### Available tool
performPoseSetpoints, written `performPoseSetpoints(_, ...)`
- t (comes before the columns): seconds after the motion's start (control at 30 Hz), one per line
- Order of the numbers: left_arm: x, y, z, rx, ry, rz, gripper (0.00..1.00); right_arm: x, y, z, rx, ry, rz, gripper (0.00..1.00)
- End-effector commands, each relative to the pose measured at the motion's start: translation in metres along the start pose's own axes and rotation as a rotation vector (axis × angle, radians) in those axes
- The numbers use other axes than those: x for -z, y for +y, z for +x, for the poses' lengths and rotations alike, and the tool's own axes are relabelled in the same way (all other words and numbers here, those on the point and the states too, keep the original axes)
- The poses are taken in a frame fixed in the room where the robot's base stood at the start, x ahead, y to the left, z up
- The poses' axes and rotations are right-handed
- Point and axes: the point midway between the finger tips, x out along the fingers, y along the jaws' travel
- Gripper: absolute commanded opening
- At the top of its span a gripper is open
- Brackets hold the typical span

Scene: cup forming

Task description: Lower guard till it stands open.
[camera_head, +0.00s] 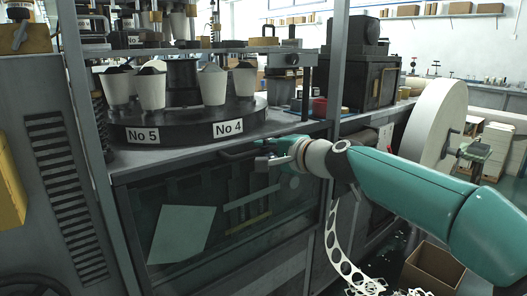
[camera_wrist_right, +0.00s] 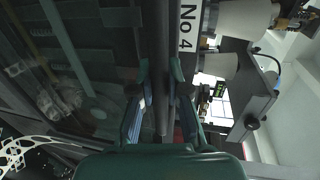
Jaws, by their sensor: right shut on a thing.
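The guard (camera_head: 235,215) is a dark see-through panel in a grey frame at the front of the machine. In the camera_head view it lies below the round turntable (camera_head: 165,137), and its top rail runs just under the turntable's level. The cups above show with no panel visible in front of them. My right gripper (camera_head: 266,153) is at this rail, right of its middle. In the right wrist view, my right gripper's fingers (camera_wrist_right: 162,98) are shut around a dark bar (camera_wrist_right: 161,40), which looks like the guard's top rail. My left gripper is not in view.
Several white cups (camera_head: 151,91) stand on the turntable, marked No 4 and No 5. A frame post (camera_head: 335,110) stands close to my right arm. A large white roll (camera_head: 438,117) and a cardboard box (camera_head: 432,270) are at the right. A punched strip (camera_head: 340,245) hangs below my arm.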

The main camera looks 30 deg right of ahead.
Motion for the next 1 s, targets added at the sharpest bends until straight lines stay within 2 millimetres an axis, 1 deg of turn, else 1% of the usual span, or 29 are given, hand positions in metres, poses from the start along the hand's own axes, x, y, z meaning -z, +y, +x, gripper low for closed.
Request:
performPoseSetpoints(0.03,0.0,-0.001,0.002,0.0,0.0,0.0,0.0,0.0,0.003,0.0,-0.002,-0.002,0.0,0.0)
performPoseSetpoints(0.33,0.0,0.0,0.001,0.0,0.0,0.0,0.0,0.0,0.001,0.0,-0.001,-0.001,0.0,0.0)
performPoseSetpoints(0.37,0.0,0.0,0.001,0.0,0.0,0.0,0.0,0.0,0.001,0.0,-0.001,-0.001,0.0,0.18)
performPoseSetpoints(0.5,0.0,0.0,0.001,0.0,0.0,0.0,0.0,0.0,0.001,0.0,0.0,-0.001,0.0,0.41)
performPoseSetpoints(0.83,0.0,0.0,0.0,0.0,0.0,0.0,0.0,0.0,0.0,-0.001,0.001,0.0,0.0,0.41)
performPoseSetpoints(0.93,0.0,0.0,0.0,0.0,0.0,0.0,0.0,0.0,0.0,-0.007,0.002,0.001,-0.001,0.41)
performPoseSetpoints(1.0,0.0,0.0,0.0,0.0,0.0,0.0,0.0,0.001,-0.001,-0.015,0.003,0.002,-0.001,0.41)
